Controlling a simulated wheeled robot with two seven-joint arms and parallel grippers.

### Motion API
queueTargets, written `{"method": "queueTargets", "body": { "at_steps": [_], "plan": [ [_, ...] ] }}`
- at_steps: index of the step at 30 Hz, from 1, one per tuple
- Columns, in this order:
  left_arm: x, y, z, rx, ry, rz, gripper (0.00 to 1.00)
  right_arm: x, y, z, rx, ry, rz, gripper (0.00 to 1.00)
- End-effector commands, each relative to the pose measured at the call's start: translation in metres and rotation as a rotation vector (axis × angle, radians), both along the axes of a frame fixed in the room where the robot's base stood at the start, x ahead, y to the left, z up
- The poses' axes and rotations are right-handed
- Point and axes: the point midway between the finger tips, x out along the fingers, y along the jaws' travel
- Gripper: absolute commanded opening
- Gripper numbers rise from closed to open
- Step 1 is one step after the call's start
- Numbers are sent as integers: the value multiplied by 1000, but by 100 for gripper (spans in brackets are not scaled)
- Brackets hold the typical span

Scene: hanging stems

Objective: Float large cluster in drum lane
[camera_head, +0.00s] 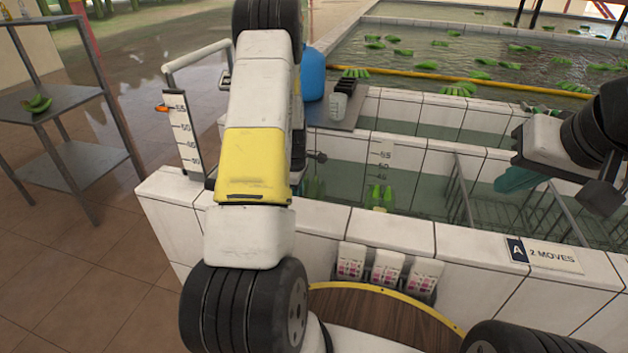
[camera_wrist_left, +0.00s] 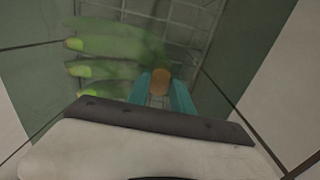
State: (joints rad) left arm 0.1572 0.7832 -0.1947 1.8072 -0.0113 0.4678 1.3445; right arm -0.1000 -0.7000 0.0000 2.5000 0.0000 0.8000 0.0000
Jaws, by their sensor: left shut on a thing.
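In the left wrist view, a cluster of green bananas (camera_wrist_left: 105,65) with yellow-green tips hangs over a wire grid and looks dimmed, as if under water. My left gripper (camera_wrist_left: 160,84) has its teal fingers on both sides of the cluster's brown stem end. In the head view my left arm hides this gripper. Green bananas (camera_head: 380,196) show in the near water lane (camera_head: 345,190), below a depth scale. My right gripper (camera_head: 516,180) is above the lane's right part; its teal fingers overlap, so its opening is unclear. I cannot tell which lane is the drum lane.
White tiled walls (camera_head: 392,231) edge the tank. Metal racks (camera_head: 545,200) stand in the near lane's right side. A large pool (camera_head: 450,60) with several floating clusters lies beyond a yellow boom (camera_head: 400,72). A blue drum (camera_head: 313,75) stands behind my left arm. A shelf (camera_head: 60,100) stands left.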

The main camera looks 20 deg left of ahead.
Motion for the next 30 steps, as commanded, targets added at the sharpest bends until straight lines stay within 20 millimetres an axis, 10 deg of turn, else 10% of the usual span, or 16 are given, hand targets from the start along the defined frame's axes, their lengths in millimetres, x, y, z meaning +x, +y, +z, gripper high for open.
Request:
{"method": "queueTargets", "body": {
  "at_steps": [13, 14, 18, 30],
  "plan": [
    [0, 0, -3, 0, 0, 0, 0, 0, 0, 0, 0, 0, 0, 0],
    [0, 0, -3, 0, 0, 0, 29, 0, 0, 0, 0, 0, 0, 0],
    [0, 0, -3, 0, 0, 0, 52, 0, 0, 0, 0, 0, 0, 0],
    [-1, 0, 5, 1, 1, 0, 52, 0, 0, 0, 0, 0, 0, 0]
  ]
}}
